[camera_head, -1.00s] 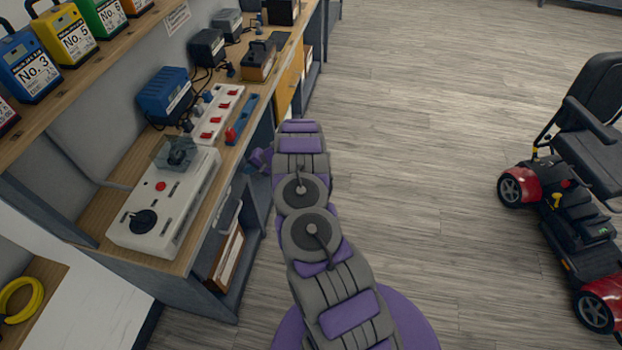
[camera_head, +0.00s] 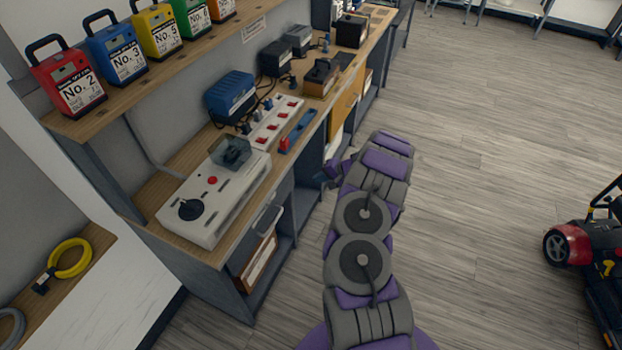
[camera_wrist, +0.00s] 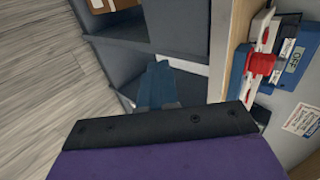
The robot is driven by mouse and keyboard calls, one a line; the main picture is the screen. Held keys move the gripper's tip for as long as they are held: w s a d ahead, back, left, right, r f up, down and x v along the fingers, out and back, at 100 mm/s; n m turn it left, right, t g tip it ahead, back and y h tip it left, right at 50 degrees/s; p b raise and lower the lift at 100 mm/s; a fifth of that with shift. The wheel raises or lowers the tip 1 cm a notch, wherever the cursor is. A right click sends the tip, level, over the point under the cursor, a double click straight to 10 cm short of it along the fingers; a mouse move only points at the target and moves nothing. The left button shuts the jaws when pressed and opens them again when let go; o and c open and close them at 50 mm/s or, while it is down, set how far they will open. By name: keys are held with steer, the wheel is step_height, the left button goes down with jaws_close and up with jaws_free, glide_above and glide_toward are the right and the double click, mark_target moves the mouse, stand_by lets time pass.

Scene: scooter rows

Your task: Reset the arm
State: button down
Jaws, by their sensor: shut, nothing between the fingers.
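My arm stretches forward from the bottom of the head view, its grey and purple links over the floor beside the workbench. My gripper (camera_head: 328,175) shows small and purple at the arm's far left side, close to the bench's front edge and partly hidden by the arm. In the wrist view its black and purple body fills the bottom, with a blue-grey tip (camera_wrist: 157,86) beyond it. It is shut and I see nothing held in it.
The workbench (camera_head: 155,190) holds a white control box (camera_head: 215,195), a power strip (camera_head: 275,122) and a blue charger (camera_head: 231,95). Several numbered cases, including red No. 2 (camera_head: 68,80), stand on the shelf above. A red scooter (camera_head: 570,245) is at right. Floor between is clear.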

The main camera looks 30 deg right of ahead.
steer(key=shift+s+d+r, duration=0.3)
steer(key=shift+s+r, duration=0.1)
steer(key=shift+s, duration=0.1)
steer(key=a+r+n+g+y, duration=0.2)
steer(key=a+r+n+y, duration=0.15)
steer(key=a+r, duration=1.3)
steer(key=s+a+r+n+g, duration=0.4)
steer(key=s+a+r, duration=0.6)
steer(key=a+r, duration=0.15)
steer(key=s+a+r+n+g+h, duration=0.1)
steer(key=s+a+r+h, duration=0.15)
steer(key=s, duration=0.65)
steer(key=s+a+r+n+g+h, duration=0.2)
steer(key=s+r, duration=0.1)
steer(key=s, duration=0.5)
steer(key=s+d+h, duration=0.2)
steer(key=s+d, duration=0.1)
steer(key=s, duration=0.6)
steer(key=s+d+h, duration=0.3)
steer(key=s+d, duration=0.1)
steer(key=s, duration=0.6)
steer(key=shift+s+d+r, duration=0.15)
steer(key=shift+s+d, duration=0.1)
steer(key=shift+s, duration=0.05)
